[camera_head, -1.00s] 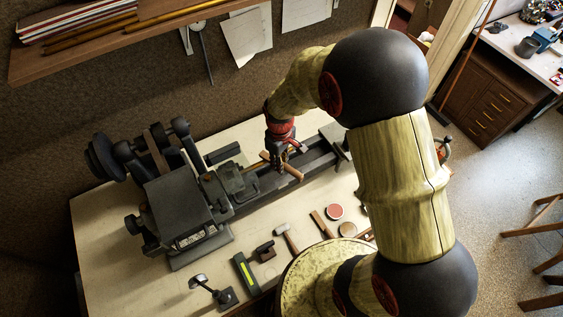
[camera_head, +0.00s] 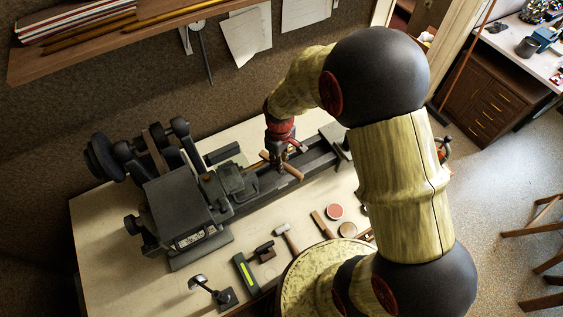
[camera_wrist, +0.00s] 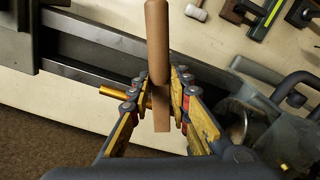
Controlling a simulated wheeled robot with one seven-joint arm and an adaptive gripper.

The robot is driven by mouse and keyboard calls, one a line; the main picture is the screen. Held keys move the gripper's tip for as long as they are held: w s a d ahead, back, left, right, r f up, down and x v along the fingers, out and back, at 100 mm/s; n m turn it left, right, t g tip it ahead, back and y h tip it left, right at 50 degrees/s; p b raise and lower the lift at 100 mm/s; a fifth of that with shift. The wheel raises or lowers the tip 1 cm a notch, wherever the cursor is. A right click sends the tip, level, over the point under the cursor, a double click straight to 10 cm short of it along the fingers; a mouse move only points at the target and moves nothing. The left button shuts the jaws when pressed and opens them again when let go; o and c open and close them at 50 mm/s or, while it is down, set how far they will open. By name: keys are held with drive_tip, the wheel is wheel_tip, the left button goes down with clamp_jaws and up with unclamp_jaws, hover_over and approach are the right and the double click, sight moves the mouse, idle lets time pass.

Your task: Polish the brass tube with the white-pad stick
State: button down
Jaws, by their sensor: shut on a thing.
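My gripper (camera_head: 278,159) is over the bed of the dark lathe (camera_head: 181,207), shut on a wooden-handled stick. In the wrist view my gripper (camera_wrist: 160,88) has its yellow-and-black fingers on both sides of the stick (camera_wrist: 157,42). Its round brown handle points to the top of the picture, and a flatter wooden part extends below between the fingers. The white pad cannot be made out. The brass tube (camera_wrist: 112,93) lies crosswise by the fingertips, running towards the lathe's chuck side on the right. I cannot tell whether the stick touches it.
A shelf (camera_head: 110,42) with long stock hangs on the wall above. The bench's front strip is cluttered.

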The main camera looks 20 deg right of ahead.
drive_tip(key=shift+s, duration=0.1)
drive_tip(key=s+r, duration=0.1)
drive_tip(key=s+r+p, duration=0.2)
drive_tip(key=s, duration=0.1)
drive_tip(key=shift+d, duration=0.35)
drive_tip(key=shift+w, duration=0.1)
idle(0.5)
